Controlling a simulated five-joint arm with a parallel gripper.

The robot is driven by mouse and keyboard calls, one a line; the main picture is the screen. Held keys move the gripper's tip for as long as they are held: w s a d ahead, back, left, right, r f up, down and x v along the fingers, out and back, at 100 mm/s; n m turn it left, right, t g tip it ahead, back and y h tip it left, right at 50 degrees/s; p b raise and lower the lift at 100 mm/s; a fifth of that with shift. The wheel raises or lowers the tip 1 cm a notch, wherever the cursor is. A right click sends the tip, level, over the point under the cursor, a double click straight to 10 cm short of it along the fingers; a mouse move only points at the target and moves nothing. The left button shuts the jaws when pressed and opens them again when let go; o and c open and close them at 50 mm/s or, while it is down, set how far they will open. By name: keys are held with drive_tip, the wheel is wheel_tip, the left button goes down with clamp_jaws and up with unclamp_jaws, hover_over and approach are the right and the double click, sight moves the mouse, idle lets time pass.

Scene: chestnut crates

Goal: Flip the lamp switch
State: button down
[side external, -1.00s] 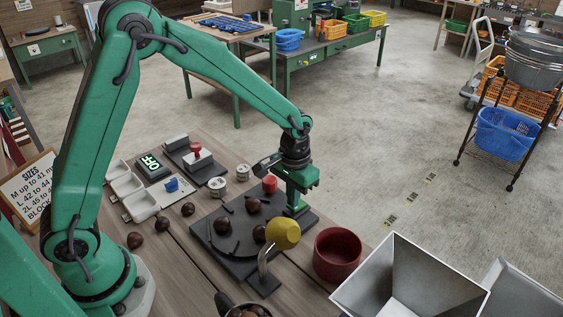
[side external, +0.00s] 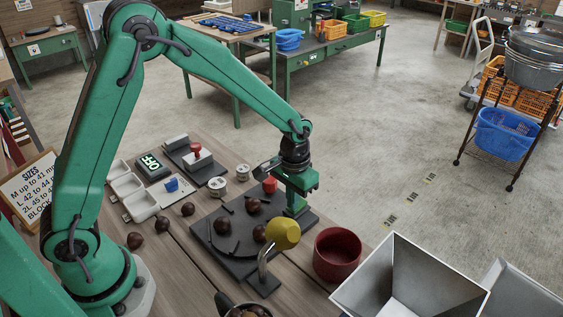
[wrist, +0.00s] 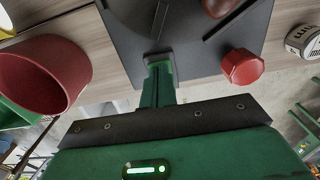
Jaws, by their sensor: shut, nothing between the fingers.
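A yellow lamp head (side external: 283,234) sits on a bent grey stand at the front of a dark board (side external: 222,250). A dark box with a lit "OFF" sign (side external: 151,164) stands at the back left. I cannot tell for certain which part is the lamp switch. My gripper (side external: 297,210) points down at the board's right edge, behind the lamp, shut and empty. In the wrist view my gripper (wrist: 158,64) reaches to the board's edge. A red knob (side external: 270,185) stands on the board left of it; it also shows in the wrist view (wrist: 242,67).
A dark red bowl (side external: 337,254) stands right of the lamp, and a grey metal bin (side external: 410,280) is at the front right. Several chestnuts (side external: 253,205) lie on the board and table.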

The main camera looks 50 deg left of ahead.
drive_tip(key=shift+r, duration=3.5)
drive_tip(key=s+a+r+t, duration=0.2)
drive_tip(key=s+a+r, duration=0.3)
drive_tip(key=s+r, duration=0.4)
drive_tip(key=s+a+r+t, duration=0.1)
drive_tip(key=s+a+r, duration=0.1)
drive_tip(key=s, duration=0.3)
drive_tip(key=s+a+r+t, duration=0.2)
drive_tip(key=s, duration=0.4)
drive_tip(key=shift+s+a+r+t, duration=0.2)
drive_tip(key=shift+a+r+t, duration=0.05)
drive_tip(key=shift+r+t, duration=0.05)
